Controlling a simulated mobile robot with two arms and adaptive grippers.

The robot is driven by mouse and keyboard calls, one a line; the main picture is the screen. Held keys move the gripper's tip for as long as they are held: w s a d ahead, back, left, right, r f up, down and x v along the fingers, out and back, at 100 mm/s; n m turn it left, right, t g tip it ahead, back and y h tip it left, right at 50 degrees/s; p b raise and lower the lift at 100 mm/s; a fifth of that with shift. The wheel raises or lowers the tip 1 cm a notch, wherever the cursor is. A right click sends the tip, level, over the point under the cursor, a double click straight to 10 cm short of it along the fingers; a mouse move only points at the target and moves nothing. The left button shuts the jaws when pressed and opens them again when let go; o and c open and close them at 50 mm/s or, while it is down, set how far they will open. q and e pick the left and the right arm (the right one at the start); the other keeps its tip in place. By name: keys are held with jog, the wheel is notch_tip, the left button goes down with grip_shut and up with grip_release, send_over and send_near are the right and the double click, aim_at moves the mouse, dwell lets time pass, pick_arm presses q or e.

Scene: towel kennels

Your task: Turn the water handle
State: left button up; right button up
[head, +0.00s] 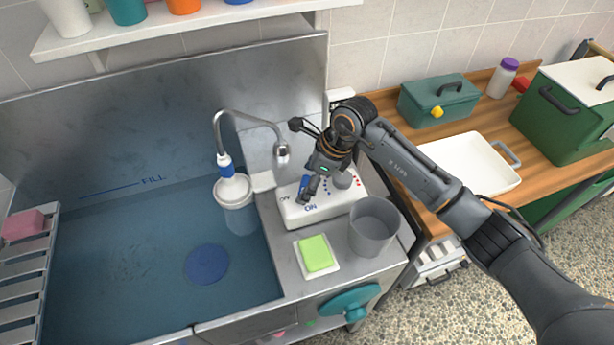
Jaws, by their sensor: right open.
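A white control box (290,212) with "ON" lettering stands on the steel counter right of the sink. A small blue part, which looks like the water handle (304,183), shows on the box beside my gripper. A grey knob (343,180) with red dots near it is on the box's right side. My right gripper (308,194) points down over the box's left part, open, close to the blue part. I cannot tell whether it touches it, as the fingers partly hide it. A curved metal faucet (247,118) stands left of the box. My left gripper is not in view.
A grey cup (373,226) and a green sponge (315,253) sit close to the box. A teal wheel (347,302) is on the counter front. A shelf (150,30) hangs above.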

jog(key=shift+f, duration=0.1)
jog(key=c, duration=1.1)
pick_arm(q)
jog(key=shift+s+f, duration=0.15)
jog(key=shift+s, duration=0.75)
pick_arm(e)
jog(key=shift+c, duration=0.2)
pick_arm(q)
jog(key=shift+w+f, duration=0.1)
pick_arm(e)
jog(key=shift+m+b, duration=0.55)
jog(key=shift+m, duration=0.15)
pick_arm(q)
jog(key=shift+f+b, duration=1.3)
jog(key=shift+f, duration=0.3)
pick_arm(e)
jog(key=shift+s+a+m+t+h, duration=0.1)
jog(key=shift+m+t+h, duration=0.25)
jog(key=shift+m, duration=0.7)
jog(key=shift+s+m+t+h, duration=0.15)
jog(key=shift+m+t, duration=0.4)
jog(key=shift+m, duration=0.5)
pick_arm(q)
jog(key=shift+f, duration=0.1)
pick_arm(e)
jog(key=shift+w, duration=0.1)
